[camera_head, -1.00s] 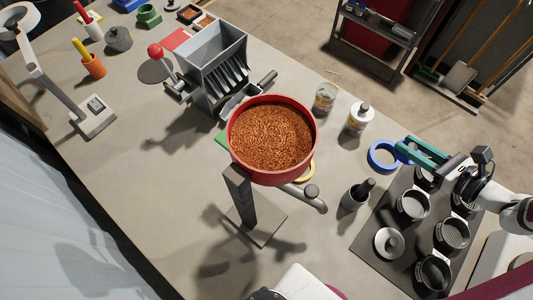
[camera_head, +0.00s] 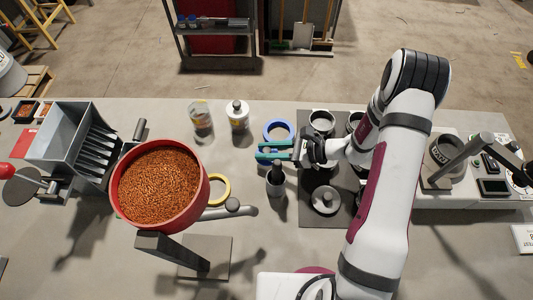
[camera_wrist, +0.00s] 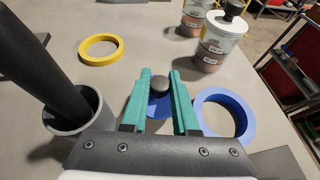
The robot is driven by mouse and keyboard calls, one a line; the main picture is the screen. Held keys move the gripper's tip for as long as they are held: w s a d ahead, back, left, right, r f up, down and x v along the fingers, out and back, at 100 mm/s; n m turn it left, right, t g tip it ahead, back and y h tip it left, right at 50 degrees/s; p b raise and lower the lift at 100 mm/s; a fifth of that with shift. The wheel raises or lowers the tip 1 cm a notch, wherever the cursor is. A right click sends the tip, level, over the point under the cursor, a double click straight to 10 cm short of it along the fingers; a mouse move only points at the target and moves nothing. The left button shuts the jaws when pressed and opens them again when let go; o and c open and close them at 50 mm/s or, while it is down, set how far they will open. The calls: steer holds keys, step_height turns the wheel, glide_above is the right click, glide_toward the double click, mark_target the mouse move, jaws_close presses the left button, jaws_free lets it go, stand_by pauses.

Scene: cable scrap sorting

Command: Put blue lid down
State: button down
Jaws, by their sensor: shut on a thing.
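In the wrist view, my gripper (camera_wrist: 160,92) has its two teal fingers closed around the dark round knob (camera_wrist: 159,84) of the blue lid (camera_wrist: 159,108). The lid lies below the fingers, partly hidden by them; whether it touches the table is not clear. In the head view, my gripper (camera_head: 268,151) points left, just in front of a blue ring (camera_head: 267,129). The ring also shows right of the fingers in the wrist view (camera_wrist: 240,118). The lid is not clearly seen in the head view.
A grey cup with a dark handle (camera_head: 276,187) stands close in front of the gripper. A yellow ring (camera_head: 225,193) and red pan of copper granules (camera_head: 204,200) are left. A dark mat (camera_head: 312,216) with pots is right.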

steer(key=shift+f, duration=1.2)
steer(key=c, duration=0.7)
jaws_free()
steer(key=shift+f, duration=0.15)
